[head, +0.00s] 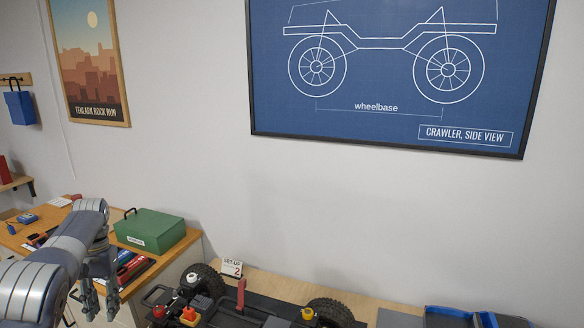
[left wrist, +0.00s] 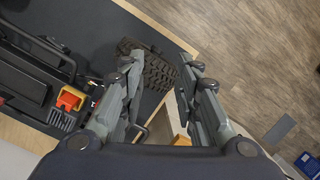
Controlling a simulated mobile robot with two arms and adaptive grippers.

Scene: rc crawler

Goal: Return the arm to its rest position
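My left arm (head: 60,255) comes in from the left in the head view, bent with its hand hanging down. My left gripper (head: 100,303) is beside the left end of the crawler, in front of the wooden side bench. In the left wrist view its two fingers (left wrist: 162,64) stand apart with nothing between the tips; a black tyre (left wrist: 152,72) and the dark mat show beyond and below them. My right arm and right gripper are not in view.
The RC crawler (head: 258,311), with black tyres (head: 328,311), stands on the bench. A green box (head: 150,231) sits on the side bench (head: 195,236). A blue tray (head: 455,316) is at right. A "2" sign (head: 232,268) stands behind the crawler.

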